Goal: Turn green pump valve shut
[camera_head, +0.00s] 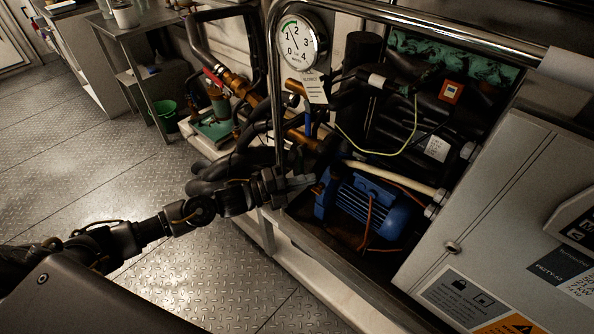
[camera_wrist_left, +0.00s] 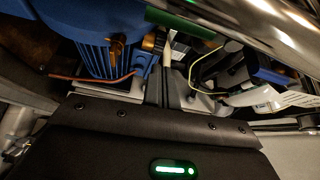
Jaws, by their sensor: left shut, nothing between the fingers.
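My left gripper (camera_head: 300,182) reaches in from the left over the front rail of the machine frame. Its fingers are shut and empty, beside the blue pump motor (camera_head: 368,208). The wrist view shows the shut fingers (camera_wrist_left: 168,85) pointing into the machine, with the blue motor (camera_wrist_left: 90,35) at left. A green bar (camera_wrist_left: 182,23), possibly the valve handle, crosses beyond the fingertips in that view; I cannot tell whether they touch. In the head view no green valve handle is clear near the gripper. My right gripper is not in view.
A grey electrical cabinet (camera_head: 490,215) is at right. A green-based pump (camera_head: 212,128) sits farther back. The metal floor (camera_head: 90,180) at left is clear.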

